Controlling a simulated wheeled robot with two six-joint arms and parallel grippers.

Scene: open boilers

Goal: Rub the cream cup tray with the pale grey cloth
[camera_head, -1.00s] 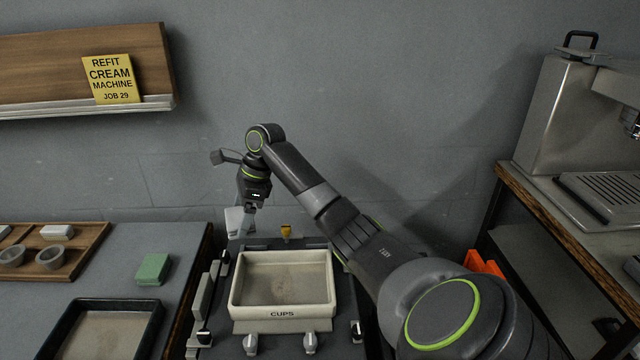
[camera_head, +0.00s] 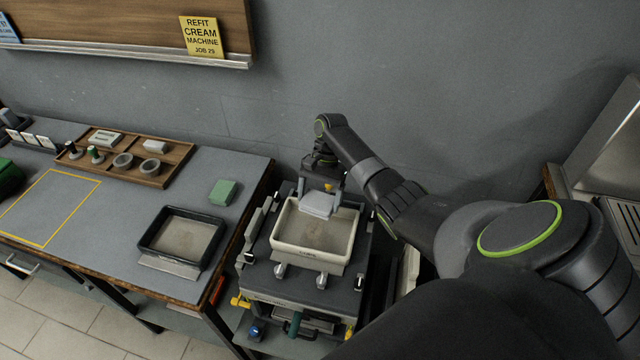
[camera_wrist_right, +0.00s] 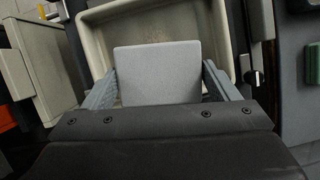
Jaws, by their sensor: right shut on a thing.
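The cream cup tray (camera_head: 288,241) sits on top of the dark machine. Its floor has a brownish stained film, and its rim also shows in the right wrist view (camera_wrist_right: 92,18). My right gripper (camera_head: 320,186) is over the tray's back part, pointing down. It is shut on the pale grey cloth (camera_head: 318,207), a folded pad that fills the space between the fingers in the right wrist view (camera_wrist_right: 158,72). The cloth is at or just above the tray floor; I cannot tell whether it touches. My left gripper is not in view.
A bench on the left holds a black-rimmed tray (camera_head: 152,246), a green sponge (camera_head: 223,192) and a wooden tray (camera_head: 181,166) with small cups. Knobs (camera_head: 321,281) stand along the machine's front. A steel machine (camera_head: 606,140) is at the right.

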